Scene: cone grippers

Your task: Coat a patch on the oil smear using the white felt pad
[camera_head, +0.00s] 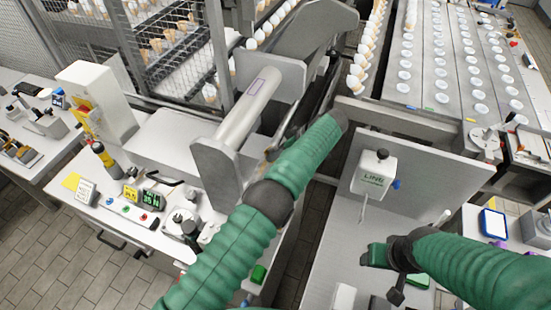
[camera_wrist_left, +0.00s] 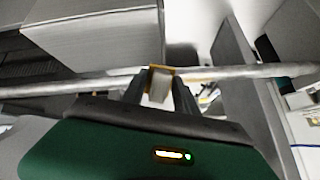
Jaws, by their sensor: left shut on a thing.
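My left gripper (camera_wrist_left: 158,90) is shut on a small white block with an orange-yellow edge, which I take to be the white felt pad (camera_wrist_left: 160,85). A long pale rod or edge runs across just behind it; I cannot tell whether the pad touches it. In the head view my left arm reaches up beside a grey roller, and its gripper is mostly hidden.
The grey roller (camera_head: 238,118) sits between upright plates, close to my left arm. A white bench (camera_head: 150,235) with small instruments stands at left. A white box (camera_head: 374,172) hangs on a panel (camera_head: 440,170) at right.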

